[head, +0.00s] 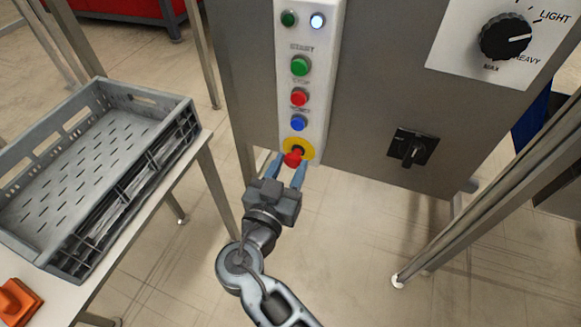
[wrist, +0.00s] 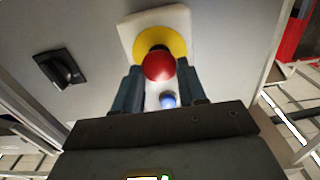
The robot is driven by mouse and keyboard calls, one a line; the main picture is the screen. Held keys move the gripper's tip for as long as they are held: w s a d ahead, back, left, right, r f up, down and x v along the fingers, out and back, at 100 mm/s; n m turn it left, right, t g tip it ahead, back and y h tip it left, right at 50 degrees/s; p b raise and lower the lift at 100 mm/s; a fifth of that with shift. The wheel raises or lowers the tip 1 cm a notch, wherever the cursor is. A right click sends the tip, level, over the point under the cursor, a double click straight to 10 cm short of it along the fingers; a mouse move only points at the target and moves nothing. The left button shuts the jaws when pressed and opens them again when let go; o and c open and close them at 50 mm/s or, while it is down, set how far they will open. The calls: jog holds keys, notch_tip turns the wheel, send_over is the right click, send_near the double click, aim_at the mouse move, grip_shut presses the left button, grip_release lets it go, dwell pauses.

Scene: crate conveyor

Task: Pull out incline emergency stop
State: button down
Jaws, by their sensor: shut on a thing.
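The emergency stop is a red mushroom button (head: 293,158) on a yellow round plate (head: 301,149), at the bottom of a white button panel on a grey cabinet. My gripper (head: 287,170) is at the button, with one blue-grey finger on each side of it. In the wrist view the red button (wrist: 159,66) shows between the tips of my gripper (wrist: 162,80), in front of the yellow plate (wrist: 178,42). The jaws are shut on the button. The exact contact of the fingertips is hard to see.
Above it on the panel (head: 313,120) are a blue button (head: 299,122), a red button (head: 299,97) and a green button (head: 300,66). A black rotary switch (head: 412,147) is to the right. A grey crate (head: 165,140) stands on the left. Open floor lies below the cabinet.

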jog(key=c, duration=0.6)
grip_release()
jog(key=shift+c, duration=0.2)
jog(key=shift+s, duration=0.15)
jog(key=v, duration=0.7)
jog(key=shift+s, duration=0.3)
jog(key=shift+a, duration=0.1)
